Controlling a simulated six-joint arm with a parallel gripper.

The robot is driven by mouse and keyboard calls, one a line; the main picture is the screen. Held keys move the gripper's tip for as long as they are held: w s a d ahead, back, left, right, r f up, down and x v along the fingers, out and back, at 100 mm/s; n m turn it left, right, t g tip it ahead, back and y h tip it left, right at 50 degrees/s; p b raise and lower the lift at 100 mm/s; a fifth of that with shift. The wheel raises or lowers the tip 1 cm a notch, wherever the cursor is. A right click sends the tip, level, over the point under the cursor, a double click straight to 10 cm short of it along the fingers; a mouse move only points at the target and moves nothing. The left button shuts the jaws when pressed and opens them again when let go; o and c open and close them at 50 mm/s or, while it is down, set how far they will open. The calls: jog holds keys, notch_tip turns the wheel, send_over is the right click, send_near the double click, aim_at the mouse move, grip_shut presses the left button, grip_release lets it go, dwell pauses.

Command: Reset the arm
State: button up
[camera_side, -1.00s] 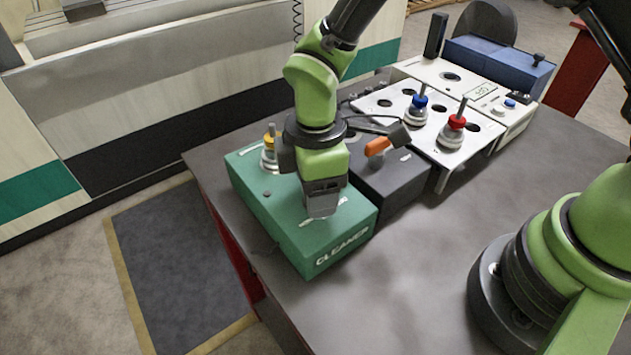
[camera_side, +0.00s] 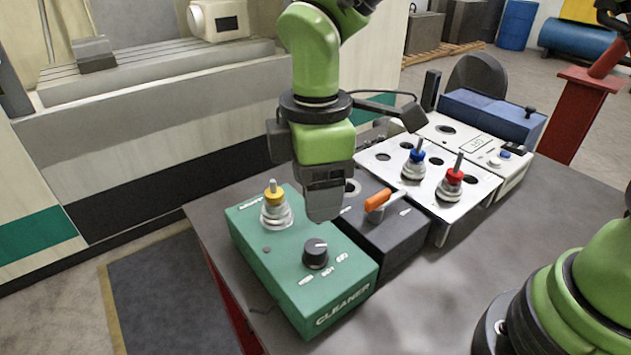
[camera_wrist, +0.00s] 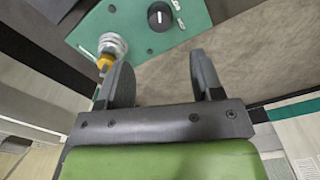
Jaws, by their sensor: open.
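My gripper (camera_side: 324,205) hangs above the back right part of the green cleaner box, pointing down. In the wrist view my gripper (camera_wrist: 163,85) has its two fingers apart with nothing between them.
A dark box (camera_side: 395,240) with an orange lever (camera_side: 378,200) stands beside the cleaner. A blue box (camera_side: 490,115) stands farther back. The table's front right (camera_side: 450,275) is clear.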

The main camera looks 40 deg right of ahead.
jog(key=s+d+r+m+t+y, duration=0.2)
jog(key=s+d+r+m+t, duration=0.5)
jog(key=s+d+r+m, duration=0.6)
jog(key=s+m, duration=0.1)
jog(key=m, duration=0.3)
jog(key=shift+d+m, duration=0.4)
